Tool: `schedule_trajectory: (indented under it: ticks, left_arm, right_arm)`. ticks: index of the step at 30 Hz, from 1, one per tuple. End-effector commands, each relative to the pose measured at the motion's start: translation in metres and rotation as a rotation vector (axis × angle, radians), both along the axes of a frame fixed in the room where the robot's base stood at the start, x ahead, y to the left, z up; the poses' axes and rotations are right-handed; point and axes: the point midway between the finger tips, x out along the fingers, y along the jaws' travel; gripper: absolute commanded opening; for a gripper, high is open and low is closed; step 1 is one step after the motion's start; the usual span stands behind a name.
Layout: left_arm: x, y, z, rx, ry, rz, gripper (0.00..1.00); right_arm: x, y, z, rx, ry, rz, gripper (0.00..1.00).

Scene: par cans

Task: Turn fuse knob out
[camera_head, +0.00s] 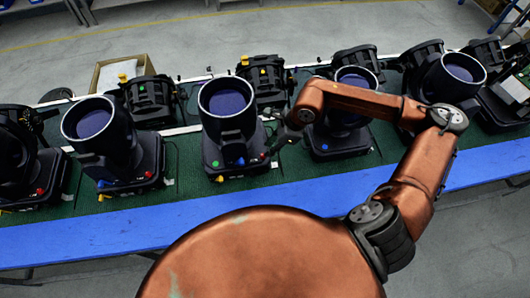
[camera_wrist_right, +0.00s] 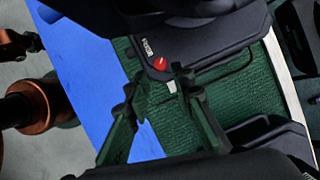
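A row of black stage lights stands on the green belt (camera_head: 186,190). The middle light (camera_head: 228,108) has a black base with green, blue and red knobs on its front edge. Its red knob (camera_head: 262,156) is at the right end, near my right gripper (camera_head: 283,137). In the right wrist view, a red knob (camera_wrist_right: 160,64) sits on a black base beside a white label. My right gripper (camera_wrist_right: 153,92) has its two dark fingers spread, with the red knob just beyond the tips and nothing between them. My left gripper is out of view.
Other lights stand close on both sides, one at left (camera_head: 110,135) and one at right (camera_head: 340,140). More black units (camera_head: 265,75) line the back. A blue rail (camera_head: 110,228) runs along the front. A cardboard box (camera_head: 122,70) is behind.

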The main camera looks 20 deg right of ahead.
Motion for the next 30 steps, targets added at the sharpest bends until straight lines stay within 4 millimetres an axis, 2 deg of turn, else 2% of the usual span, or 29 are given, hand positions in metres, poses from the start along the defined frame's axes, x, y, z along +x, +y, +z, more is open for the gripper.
schedule_trajectory:
  ticks: [9, 14, 21, 30]
  left_arm:
    - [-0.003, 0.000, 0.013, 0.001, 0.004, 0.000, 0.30]
    - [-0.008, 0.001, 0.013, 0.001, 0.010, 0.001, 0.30]
    - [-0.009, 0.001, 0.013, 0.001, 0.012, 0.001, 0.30]
    - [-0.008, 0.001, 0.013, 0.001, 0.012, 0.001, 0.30]
  right_arm:
    - [0.009, 0.014, -0.039, 0.003, 0.001, -0.001, 0.22]
    - [0.010, 0.017, -0.047, 0.001, 0.000, -0.001, 0.22]
    - [0.011, 0.017, -0.048, 0.001, 0.000, -0.001, 0.21]
    - [0.010, 0.017, -0.047, 0.001, 0.000, -0.001, 0.01]
